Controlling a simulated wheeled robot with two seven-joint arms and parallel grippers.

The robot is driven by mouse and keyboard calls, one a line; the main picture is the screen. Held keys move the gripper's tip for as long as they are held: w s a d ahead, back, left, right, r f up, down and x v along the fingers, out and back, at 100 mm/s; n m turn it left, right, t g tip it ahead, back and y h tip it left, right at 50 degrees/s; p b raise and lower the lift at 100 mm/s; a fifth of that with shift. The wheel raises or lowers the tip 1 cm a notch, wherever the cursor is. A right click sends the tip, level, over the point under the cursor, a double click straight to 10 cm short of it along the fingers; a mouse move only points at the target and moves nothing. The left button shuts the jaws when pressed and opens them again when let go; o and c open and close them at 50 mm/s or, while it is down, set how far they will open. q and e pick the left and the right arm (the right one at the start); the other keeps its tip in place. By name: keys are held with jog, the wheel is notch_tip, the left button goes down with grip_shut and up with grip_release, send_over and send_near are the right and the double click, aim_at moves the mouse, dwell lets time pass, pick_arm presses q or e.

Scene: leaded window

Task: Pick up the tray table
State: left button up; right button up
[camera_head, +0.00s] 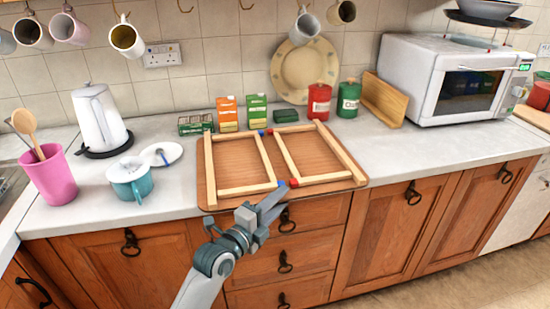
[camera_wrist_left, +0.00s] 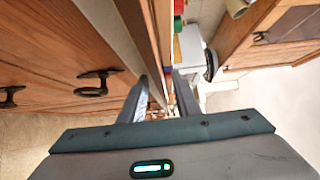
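The tray table (camera_head: 213,182) lies on the grey counter near its front edge. It is a wooden board with two pale wooden leg frames folded flat on its upper side, with red and blue pieces at the frame corners. My left gripper (camera_head: 275,201) is in front of the tray's front edge, around its middle. In the left wrist view the two fingers of the gripper (camera_wrist_left: 164,92) are apart, and a wooden edge (camera_wrist_left: 148,35) runs toward the gap between them. I cannot tell whether they touch it. My right gripper is not in view.
Small boxes (camera_head: 227,114), a red tin (camera_head: 319,101) and a green tin (camera_head: 349,99) stand behind the tray. A teal pot (camera_head: 132,184), a kettle (camera_head: 99,119) and a pink cup (camera_head: 52,176) stand left. A microwave (camera_head: 452,80) stands right. Cabinet handles (camera_head: 285,220) protrude below the counter.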

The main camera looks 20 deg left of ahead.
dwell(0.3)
pick_arm(q)
grip_shut()
jog(key=shift+r, duration=0.15)
jog(key=shift+r, duration=0.75)
notch_tip(320, 180, up, 3)
jog(key=shift+f, duration=0.1)
jog(key=d+r+b, duration=0.1)
jog(key=d+r, duration=0.5)
jog(key=d, duration=0.5)
jog(key=shift+d+r, duration=0.3)
jog(key=shift+r, duration=0.1)
jog(key=shift+s, duration=0.1)
